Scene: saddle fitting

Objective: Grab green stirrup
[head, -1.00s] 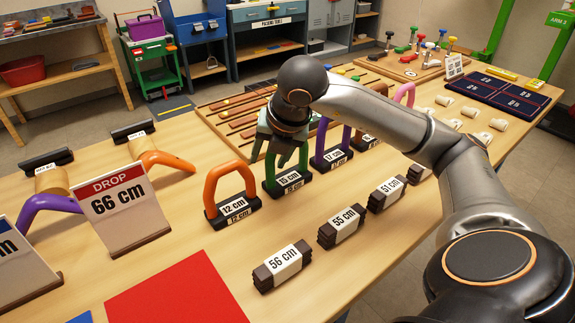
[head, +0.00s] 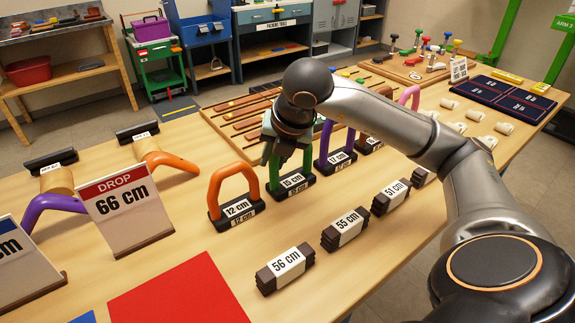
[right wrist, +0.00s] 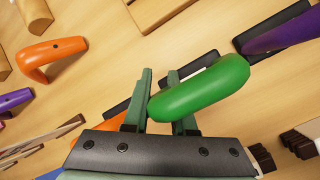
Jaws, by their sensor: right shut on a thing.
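The green stirrup (head: 274,176) is an upright arch on a black base labelled 15 cm, standing in the row on the table. My right gripper (head: 284,157) is at the top of its arch and hides part of it. In the right wrist view the green arch (right wrist: 205,87) lies across the gripper's fingers (right wrist: 163,97), and the gripper is shut on it. The base appears to rest on the table. My left gripper is not in view.
An orange stirrup (head: 232,191) stands close on the left and a purple one (head: 324,145) close on the right. Dark bundles labelled 56 cm (head: 285,268) and 55 cm (head: 344,231) lie in front. A DROP 66 cm sign (head: 124,207) and a red mat (head: 180,293) are at left.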

